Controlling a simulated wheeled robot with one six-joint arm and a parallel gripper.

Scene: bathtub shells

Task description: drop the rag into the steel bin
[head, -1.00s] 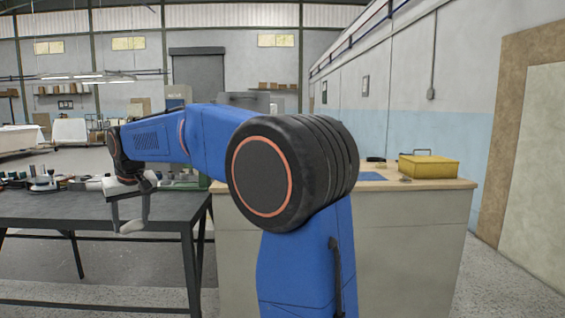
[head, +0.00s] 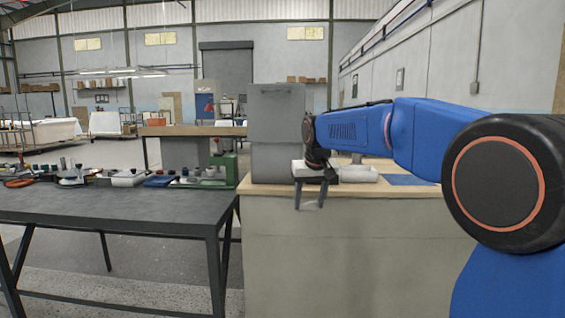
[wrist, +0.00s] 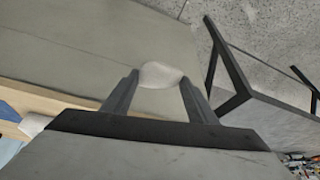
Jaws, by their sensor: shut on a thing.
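My gripper (head: 310,206) hangs in front of the near edge of the wooden-topped bench, pointing down. In the wrist view its two fingers (wrist: 160,88) are shut on a pale, rounded bit of cloth, the rag (wrist: 160,74). The rag is hard to make out between the fingers in the head view. A tall grey metal container (head: 276,135) stands on the bench's left end, just left of my gripper.
The wooden-topped bench (head: 270,189) carries a white object (head: 358,174) and a blue mat (head: 408,180). A dark table (head: 110,205) to the left holds several tools and a green machine (head: 226,168).

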